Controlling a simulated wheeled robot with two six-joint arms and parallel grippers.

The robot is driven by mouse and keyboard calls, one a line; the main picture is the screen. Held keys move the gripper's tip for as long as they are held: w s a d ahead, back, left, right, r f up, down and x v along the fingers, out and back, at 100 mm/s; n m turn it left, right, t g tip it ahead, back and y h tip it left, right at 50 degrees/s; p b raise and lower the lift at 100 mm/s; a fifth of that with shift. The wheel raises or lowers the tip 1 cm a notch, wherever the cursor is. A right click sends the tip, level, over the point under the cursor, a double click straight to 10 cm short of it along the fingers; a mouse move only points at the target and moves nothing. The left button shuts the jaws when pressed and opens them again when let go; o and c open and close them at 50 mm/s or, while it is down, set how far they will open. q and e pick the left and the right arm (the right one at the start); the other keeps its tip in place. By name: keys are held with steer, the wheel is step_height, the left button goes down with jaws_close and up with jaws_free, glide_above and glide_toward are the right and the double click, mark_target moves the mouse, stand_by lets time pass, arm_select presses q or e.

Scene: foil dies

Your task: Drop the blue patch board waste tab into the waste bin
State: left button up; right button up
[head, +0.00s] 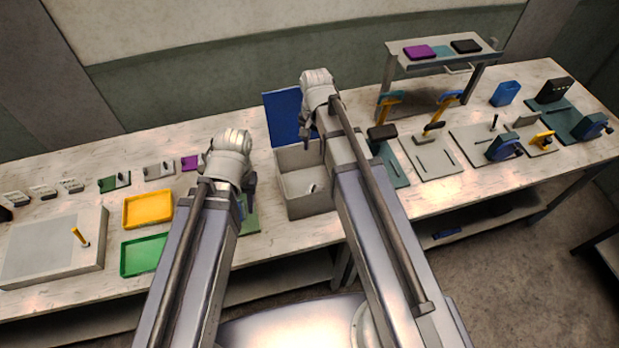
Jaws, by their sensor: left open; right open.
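A light grey open-topped box (308,206), which looks like the waste bin, stands at the middle of the table with a blue panel (284,116) upright behind it. A small pale piece (313,188) lies inside the box. My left gripper (246,194) is open, left of the box, over a green board (251,222). A small blue bit (241,206) shows beside that gripper, mostly hidden by my arm; I cannot tell if it is the waste tab. My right gripper (312,141) is open above the box's back part, with nothing seen in it.
A yellow tray (148,209), a green tray (145,255) and a grey block with a yellow peg (55,246) stand at left. Several fixtures with blue and yellow handles fill the right side, below a raised shelf (443,55). Small boards line the back left.

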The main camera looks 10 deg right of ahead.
arm_select(q)
steer(key=shift+r+p, duration=0.4)
steer(key=shift+r, duration=0.4)
arm_select(e)
steer(key=shift+r, duration=0.85)
steer(key=shift+f, duration=0.1)
